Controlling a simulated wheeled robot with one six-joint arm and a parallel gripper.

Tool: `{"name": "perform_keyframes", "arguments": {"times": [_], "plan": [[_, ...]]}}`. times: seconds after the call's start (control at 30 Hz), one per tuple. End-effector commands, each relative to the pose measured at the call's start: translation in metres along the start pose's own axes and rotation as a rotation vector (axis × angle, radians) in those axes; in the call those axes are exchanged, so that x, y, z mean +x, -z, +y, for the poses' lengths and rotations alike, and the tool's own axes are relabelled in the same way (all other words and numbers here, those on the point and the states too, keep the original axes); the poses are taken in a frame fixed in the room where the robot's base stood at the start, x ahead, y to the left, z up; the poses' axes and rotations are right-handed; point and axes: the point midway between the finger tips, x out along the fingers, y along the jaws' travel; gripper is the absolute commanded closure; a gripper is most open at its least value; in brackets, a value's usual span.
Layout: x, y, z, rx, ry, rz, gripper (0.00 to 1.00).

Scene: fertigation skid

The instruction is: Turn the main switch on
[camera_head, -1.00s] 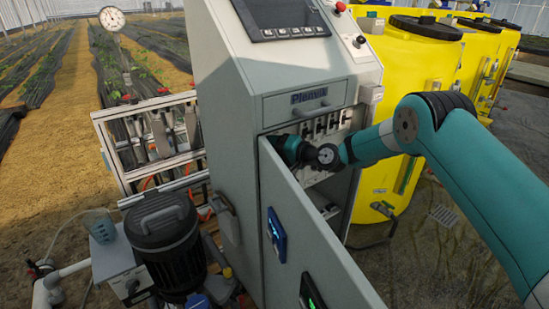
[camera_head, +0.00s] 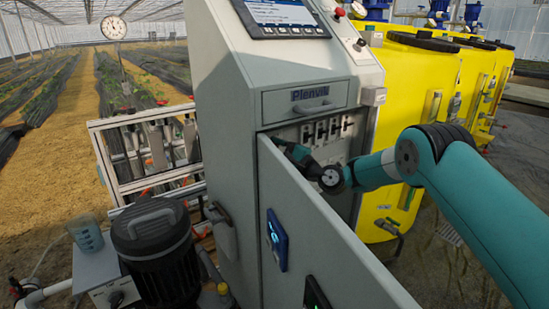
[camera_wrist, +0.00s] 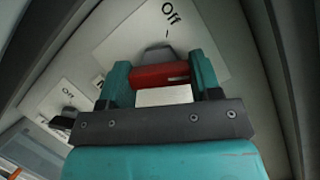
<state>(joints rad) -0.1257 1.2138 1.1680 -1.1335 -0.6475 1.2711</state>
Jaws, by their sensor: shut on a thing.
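The main switch has a red handle (camera_wrist: 160,76) on a light plate (camera_wrist: 120,30) marked "Off" with a short line, in the wrist view. My gripper (camera_wrist: 161,72) is shut on the red handle, one teal finger on each side. An "On" mark is not visible, and I cannot tell which mark the handle points to. In the head view my gripper (camera_head: 297,152) is inside the cabinet (camera_head: 232,165), partly hidden behind its open door (camera_head: 300,225). The red handle is hidden there.
A second switch with a black handle (camera_wrist: 65,122), also labelled "Off", sits left in the wrist view. A row of small black switches (camera_head: 322,131) is above my gripper. The cabinet's screen (camera_head: 280,12) is lit. Yellow tanks (camera_head: 410,80) stand at the right.

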Motion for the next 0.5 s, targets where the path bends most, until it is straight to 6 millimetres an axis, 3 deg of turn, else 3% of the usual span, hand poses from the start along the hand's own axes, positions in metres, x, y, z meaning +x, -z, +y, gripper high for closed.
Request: {"name": "perform_keyframes", "arguments": {"times": [0.5], "plan": [[-0.0008,0.0014,0.0015,0.277,0.115,0.004,0.66]]}}
